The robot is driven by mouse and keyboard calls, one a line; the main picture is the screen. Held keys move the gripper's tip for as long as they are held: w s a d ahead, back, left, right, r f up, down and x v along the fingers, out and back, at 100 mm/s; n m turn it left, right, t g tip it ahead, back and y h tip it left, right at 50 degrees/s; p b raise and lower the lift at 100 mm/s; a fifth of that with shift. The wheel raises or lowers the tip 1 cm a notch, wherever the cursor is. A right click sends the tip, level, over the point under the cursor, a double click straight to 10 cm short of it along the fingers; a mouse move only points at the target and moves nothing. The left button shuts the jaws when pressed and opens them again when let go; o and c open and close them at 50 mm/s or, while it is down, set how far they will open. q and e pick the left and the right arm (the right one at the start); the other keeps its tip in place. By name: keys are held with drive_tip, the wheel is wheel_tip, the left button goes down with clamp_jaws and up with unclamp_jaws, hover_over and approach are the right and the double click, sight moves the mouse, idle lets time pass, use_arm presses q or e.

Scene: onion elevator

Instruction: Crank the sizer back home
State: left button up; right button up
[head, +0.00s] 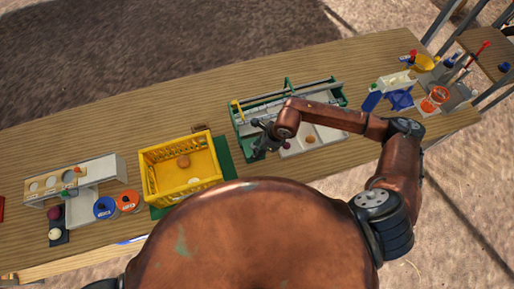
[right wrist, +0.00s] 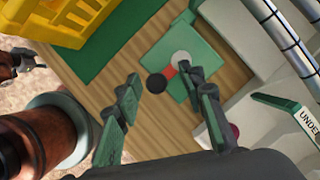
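The sizer (head: 290,105) is a green-framed unit with grey rails on the right half of the table. In the right wrist view, its crank shows as a black knob (right wrist: 156,83) on a short red arm (right wrist: 170,71), by a grey hub (right wrist: 181,58) on a green plate (right wrist: 184,83). My right gripper (head: 260,152) is at the sizer's left end. In the wrist view the right gripper (right wrist: 165,115) has its fingers apart, with the knob showing between and beyond them; I see no contact. My left gripper does not show clearly.
A yellow crate (head: 153,184) on a green mat (head: 222,160) stands left of the sizer. A white tray (head: 327,140) holding a brown round thing is in front. Blue and orange tubs (head: 106,207) stand farther left; cups and tools are at far right.

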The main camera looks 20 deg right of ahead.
sight(257, 149)
drive_tip(key=shift+s+r, duration=0.1)
drive_tip(key=shift+r, duration=0.05)
drive_tip(key=shift+r+p, duration=1.7)
drive_tip(key=shift+r, duration=1.7)
drive_tip(key=shift+s+f, duration=0.1)
